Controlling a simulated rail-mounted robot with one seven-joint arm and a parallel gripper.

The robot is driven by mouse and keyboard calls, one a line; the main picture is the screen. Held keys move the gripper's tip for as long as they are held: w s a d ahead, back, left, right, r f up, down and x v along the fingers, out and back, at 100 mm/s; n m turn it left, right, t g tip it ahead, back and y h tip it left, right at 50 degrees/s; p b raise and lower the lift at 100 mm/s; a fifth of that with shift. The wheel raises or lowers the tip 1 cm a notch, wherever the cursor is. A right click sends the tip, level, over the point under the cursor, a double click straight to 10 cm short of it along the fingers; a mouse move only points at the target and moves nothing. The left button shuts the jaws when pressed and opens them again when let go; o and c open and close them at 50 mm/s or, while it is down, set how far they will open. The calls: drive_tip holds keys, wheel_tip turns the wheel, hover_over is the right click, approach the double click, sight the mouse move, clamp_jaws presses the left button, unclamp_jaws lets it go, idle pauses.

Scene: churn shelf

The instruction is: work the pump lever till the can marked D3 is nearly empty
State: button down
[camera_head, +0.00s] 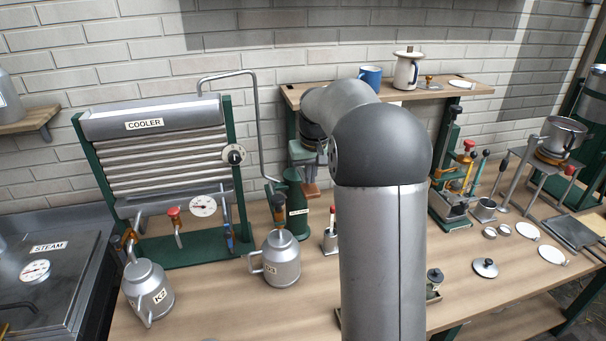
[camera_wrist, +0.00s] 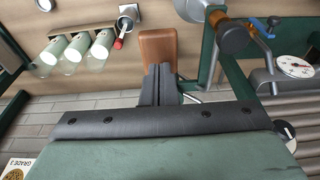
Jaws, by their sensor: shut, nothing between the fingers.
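My gripper (camera_wrist: 159,72) is shut and empty, its dark fingertips at the near end of a wooden grip (camera_wrist: 158,46), probably the pump lever's. I cannot tell whether they touch it. In the head view the wooden grip (camera_head: 311,190) shows just left of my arm, above the bench. The green pump body (camera_head: 295,200) stands below and left of it, partly hidden. A grey metal can (camera_head: 284,262) with a side handle stands in front of the pump. Its label is too small to read surely, perhaps D3. Its fill level is hidden.
A second can marked K2 (camera_head: 158,285) stands left. The cooler (camera_head: 160,165) with its gauge and taps is behind it. Lids and dishes (camera_head: 485,267) lie at right. My arm hides the bench's middle.

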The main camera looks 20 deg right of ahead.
drive_tip(key=shift+r+p, duration=0.95)
drive_tip(key=shift+r, duration=1.55)
drive_tip(key=s+a+f+b, duration=0.1)
drive_tip(key=s+a+f, duration=0.3)
drive_tip(key=s, duration=0.7)
drive_tip(key=s+a+f+n+b, duration=0.1)
drive_tip(key=s+a+f, duration=0.4)
drive_tip(key=s, duration=0.6)
drive_tip(key=s+a+f+g+b, duration=0.1)
drive_tip(key=s+a+f+b, duration=0.2)
drive_tip(key=s+a, duration=0.5)
drive_tip(key=s+f, duration=0.1)
drive_tip(key=s, duration=0.2)
drive_tip(key=shift+f+n, duration=0.15)
drive_tip(key=shift+n, duration=0.15)
